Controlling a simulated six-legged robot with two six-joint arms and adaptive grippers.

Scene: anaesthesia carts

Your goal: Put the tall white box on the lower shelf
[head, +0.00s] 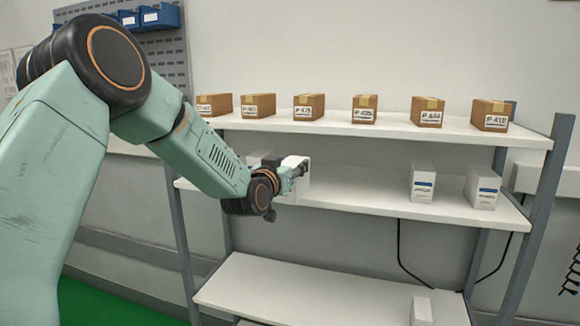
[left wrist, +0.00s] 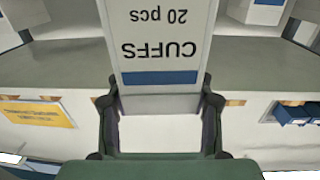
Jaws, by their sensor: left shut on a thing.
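My left gripper (head: 297,170) is at the middle shelf and shut on a white box (head: 299,186), partly hidden by the gripper in the head view. In the left wrist view the white box (left wrist: 165,30) stands between the fingers, with "CUFFS 20 pcs" upside down and a blue stripe. Whether it touches the shelf is unclear. The lower shelf (head: 290,285) is white and mostly bare, with a small white box (head: 421,311) at its right. My right gripper is not in view.
The middle shelf (head: 360,201) also holds two white boxes at right, one (head: 422,184) beside another (head: 483,188). Several brown cartons (head: 364,110) line the top shelf. Grey posts (head: 540,200) bound the rack. A black cable hangs behind it.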

